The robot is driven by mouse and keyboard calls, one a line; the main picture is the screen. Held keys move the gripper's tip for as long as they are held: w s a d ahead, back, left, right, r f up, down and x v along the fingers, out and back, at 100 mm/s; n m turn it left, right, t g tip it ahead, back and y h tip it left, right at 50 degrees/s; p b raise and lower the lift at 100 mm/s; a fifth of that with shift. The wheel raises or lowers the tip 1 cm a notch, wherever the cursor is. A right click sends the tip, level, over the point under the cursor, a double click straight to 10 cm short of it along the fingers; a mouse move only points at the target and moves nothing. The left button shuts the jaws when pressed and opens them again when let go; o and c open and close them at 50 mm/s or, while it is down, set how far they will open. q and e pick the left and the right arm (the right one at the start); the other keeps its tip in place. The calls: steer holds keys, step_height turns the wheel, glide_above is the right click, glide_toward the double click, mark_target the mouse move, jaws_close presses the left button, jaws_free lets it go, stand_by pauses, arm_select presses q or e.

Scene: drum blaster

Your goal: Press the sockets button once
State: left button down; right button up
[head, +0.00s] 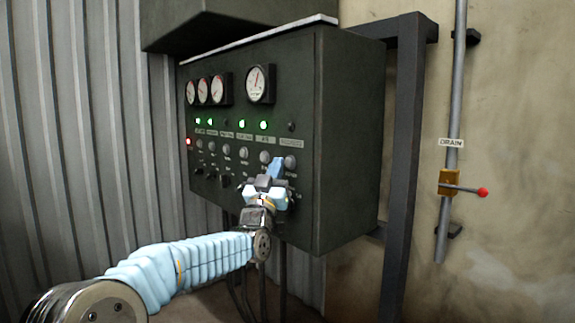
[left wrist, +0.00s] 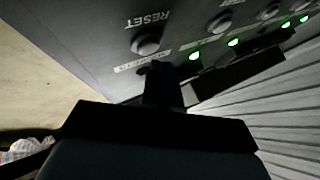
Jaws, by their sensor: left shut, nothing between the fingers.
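The sockets button (head: 290,161) is the rightmost grey round button in the row on the dark green panel. Its label above reads roughly as sockets but is small. In the left wrist view, upside down, a grey button (left wrist: 147,43) sits by the word RESET, with a partly hidden label beside it. My left gripper (head: 276,166) is shut and empty, in front of the panel just left of and below that button. Its dark fingers (left wrist: 165,84) cover part of the label area in the wrist view. I cannot tell whether they touch the panel. My right gripper is out of view.
Other buttons (head: 243,153), green lamps (head: 264,125), a red lamp (head: 188,141) and round gauges (head: 261,84) share the panel. Dark switches sit below. A drain pipe with a red-knobbed lever (head: 465,189) is on the right wall, beyond a dark metal post (head: 404,150).

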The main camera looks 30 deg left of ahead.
arm_select(q)
steer(key=shift+w+d, duration=0.1)
steer(key=shift+w, duration=0.15)
steer(key=shift+w+d, duration=0.2)
steer(key=shift+w, duration=0.2)
stand_by(0.7)
steer(key=shift+s+a+b, duration=0.35)
steer(key=shift+s+b, duration=0.45)
steer(key=shift+b, duration=0.2)
